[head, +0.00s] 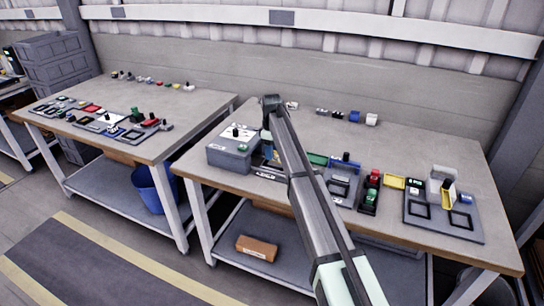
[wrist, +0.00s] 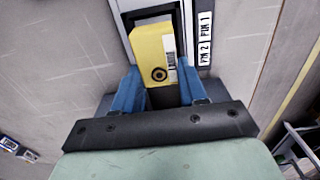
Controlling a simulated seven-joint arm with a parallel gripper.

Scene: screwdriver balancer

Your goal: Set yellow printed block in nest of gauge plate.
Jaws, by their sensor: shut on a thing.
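My gripper (wrist: 160,72) is shut on the yellow printed block (wrist: 152,48), with one blue finger on each side. The block shows a barcode label and a dark ring mark. In the wrist view it overlaps a dark square frame (wrist: 181,22) on a light grey plate (wrist: 120,10), which looks like the gauge plate's nest. I cannot tell whether the block touches the frame or is above it. In the head view my gripper (head: 267,145) is low over the right bench, beside a grey box; my arm hides most of the plate there.
The grey box (head: 230,155) with a black knob stands just left of my gripper. Right of my arm are a grey fixture (head: 342,187), red and green blocks, and a dark plate (head: 415,225) with square frames. Small parts line the bench's back. Bare bench (head: 420,155) lies between.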

